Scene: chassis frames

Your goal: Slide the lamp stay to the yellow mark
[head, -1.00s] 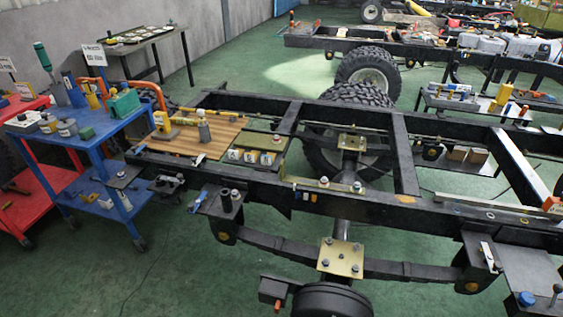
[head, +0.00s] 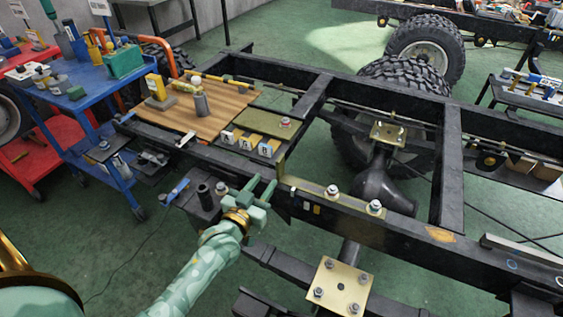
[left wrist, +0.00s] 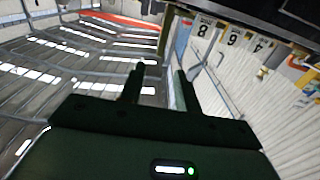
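I cannot say for certain which part is the lamp stay. An olive bracket (head: 352,203) with bolts lies along the near chassis rail, with an upright tab at its left end. Small coloured marks sit on the rail's side face below it; one looks yellow (head: 316,210). My left gripper (head: 262,186) is just left of the upright tab, its fingers apart with nothing clearly between them. Whether it touches the tab cannot be told. In the left wrist view the dark fingers (left wrist: 158,82) are also apart. My right gripper is not in view.
A blue cart (head: 75,103) stands at left. An orange diamond sticker (head: 441,234) is farther right on the rail.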

